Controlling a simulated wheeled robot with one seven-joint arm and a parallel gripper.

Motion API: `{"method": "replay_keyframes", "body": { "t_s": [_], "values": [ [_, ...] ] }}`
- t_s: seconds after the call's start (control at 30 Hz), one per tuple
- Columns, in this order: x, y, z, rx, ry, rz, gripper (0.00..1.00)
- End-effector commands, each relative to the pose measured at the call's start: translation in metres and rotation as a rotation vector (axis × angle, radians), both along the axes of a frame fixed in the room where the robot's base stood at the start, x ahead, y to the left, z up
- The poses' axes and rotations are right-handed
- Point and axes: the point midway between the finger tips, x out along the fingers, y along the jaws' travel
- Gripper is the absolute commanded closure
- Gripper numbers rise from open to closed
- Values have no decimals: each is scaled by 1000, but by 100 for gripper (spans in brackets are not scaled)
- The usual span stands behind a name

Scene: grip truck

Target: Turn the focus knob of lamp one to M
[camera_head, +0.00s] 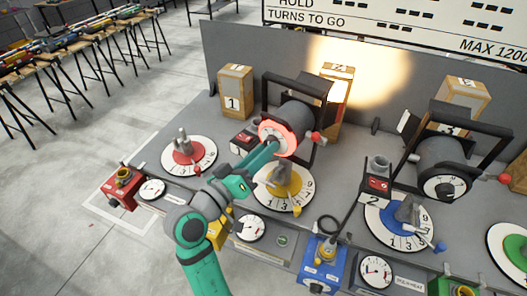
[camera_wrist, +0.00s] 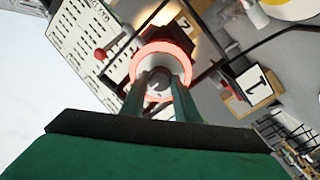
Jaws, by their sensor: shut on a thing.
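Lamp one (camera_head: 297,115) is a dark grey drum in a black yoke, with a glowing red ring (camera_head: 290,143) around its front. My green gripper (camera_head: 270,148) reaches up to the lamp's front face from the lower left. In the wrist view my two fingers (camera_wrist: 160,88) are shut on the focus knob (camera_wrist: 158,77) in the middle of the red ring (camera_wrist: 163,50). Part of the white dial around the knob shows, but I cannot read its letters or the pointer. Lamp one's beam makes a warm bright patch on the grey wall.
Lamp two (camera_head: 445,160) stands at right with its own dial. Numbered turntables, red (camera_head: 205,150), yellow (camera_head: 270,200) and blue (camera_head: 378,228), sit on the grey bench. A red-knobbed handle (camera_head: 316,137) sticks out beside lamp one. Boxes stand behind.

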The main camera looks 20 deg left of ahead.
Motion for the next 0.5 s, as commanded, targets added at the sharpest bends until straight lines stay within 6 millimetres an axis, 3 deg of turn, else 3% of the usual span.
{"method": "replay_keyframes", "body": {
  "t_s": [0.4,0.43,0.5],
  "values": [
    [0,0,-1,-7,3,1,94],
    [0,0,-1,-7,3,1,67],
    [0,0,-1,-7,3,1,53]
  ]
}}
